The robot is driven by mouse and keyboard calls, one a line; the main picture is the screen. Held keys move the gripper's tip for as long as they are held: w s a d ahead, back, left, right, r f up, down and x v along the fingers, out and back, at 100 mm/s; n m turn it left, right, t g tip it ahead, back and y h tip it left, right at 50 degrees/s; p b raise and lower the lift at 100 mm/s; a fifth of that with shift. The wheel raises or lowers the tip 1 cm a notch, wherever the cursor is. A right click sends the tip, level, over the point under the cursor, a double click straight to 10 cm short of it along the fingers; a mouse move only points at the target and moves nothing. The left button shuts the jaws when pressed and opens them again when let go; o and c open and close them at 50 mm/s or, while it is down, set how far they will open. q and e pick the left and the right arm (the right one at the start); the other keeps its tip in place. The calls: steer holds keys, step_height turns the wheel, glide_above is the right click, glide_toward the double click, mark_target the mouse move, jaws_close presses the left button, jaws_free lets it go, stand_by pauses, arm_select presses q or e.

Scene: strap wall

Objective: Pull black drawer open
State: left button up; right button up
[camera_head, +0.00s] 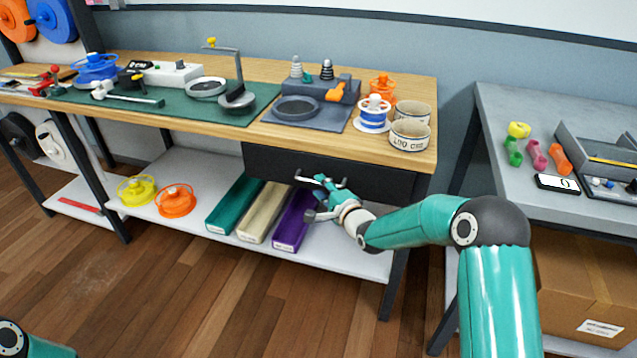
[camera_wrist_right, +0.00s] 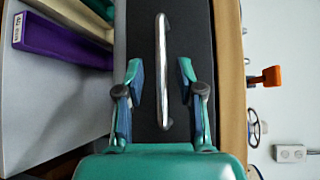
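The black drawer (camera_head: 268,160) sits under the right end of the wooden bench top and looks closed. Its silver bar handle (camera_head: 305,180) shows on the front, partly hidden by my right gripper (camera_head: 325,192). In the right wrist view the handle (camera_wrist_right: 162,60) runs along the dark drawer front (camera_wrist_right: 185,30). There my right gripper (camera_wrist_right: 160,80) is open, with one finger on each side of the handle. Gaps show between the fingers and the bar. My left gripper is out of view; only a piece of my left arm shows at the bottom left.
Teal, cream and purple (camera_head: 292,222) long boxes lie on the shelf (camera_head: 345,255) below the drawer. A bench leg (camera_head: 393,290) stands to the right. A grey table (camera_head: 520,110) is farther right. The wooden floor in front is clear.

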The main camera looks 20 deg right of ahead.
mark_target(317, 183)
steer(key=shift+x, duration=1.65)
steer(key=shift+c, duration=0.3)
jaws_close()
